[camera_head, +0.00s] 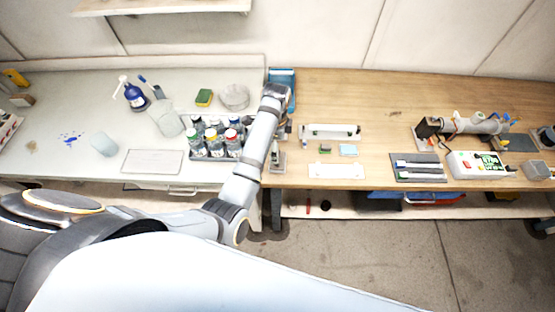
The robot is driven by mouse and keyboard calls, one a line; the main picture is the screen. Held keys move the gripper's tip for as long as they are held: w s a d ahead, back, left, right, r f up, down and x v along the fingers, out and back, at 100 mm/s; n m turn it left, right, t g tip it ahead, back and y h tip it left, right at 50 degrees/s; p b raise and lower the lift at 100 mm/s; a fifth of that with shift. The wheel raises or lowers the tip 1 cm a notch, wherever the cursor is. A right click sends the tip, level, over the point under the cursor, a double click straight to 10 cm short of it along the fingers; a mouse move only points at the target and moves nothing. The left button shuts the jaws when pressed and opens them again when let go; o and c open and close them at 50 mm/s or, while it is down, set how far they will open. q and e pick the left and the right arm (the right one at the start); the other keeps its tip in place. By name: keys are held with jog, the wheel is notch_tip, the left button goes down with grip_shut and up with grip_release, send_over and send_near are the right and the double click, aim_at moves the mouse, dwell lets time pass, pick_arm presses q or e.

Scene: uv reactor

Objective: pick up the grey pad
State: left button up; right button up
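A flat dark grey pad (518,143) lies toward the back right of the wooden table. A second dark grey mat (405,178) lies nearer the front edge, with white, blue-tipped sticks on it; I cannot tell for sure which one the task names. My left arm reaches up across the seam between the two tables. Its gripper (282,118) is over the left end of the wooden table, far left of both pads. Its fingers are too small and hidden to read. My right gripper is not in view.
A rack of several capped bottles (214,145) stands just left of my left arm. A white box with coloured parts (466,166), a horizontal cylinder device (470,124) and a clear tray (537,170) surround the pads.

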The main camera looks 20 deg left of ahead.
pick_arm(q)
jog(key=shift+f, duration=0.75)
jog(key=shift+d+f+p, duration=0.15)
jog(key=shift+f+p, duration=0.25)
jog(key=shift+p, duration=0.1)
notch_tip(320, 180, down, 4)
jog(key=shift+s+d+r+p, duration=0.1)
jog(key=shift+s+d+p, duration=0.05)
jog(key=shift+p, duration=0.5)
jog(key=shift+f, duration=0.35)
jog(key=shift+s+r, duration=0.1)
jog(key=shift+s, duration=0.05)
jog(key=c, duration=1.4)
jog(key=shift+c, duration=0.8)
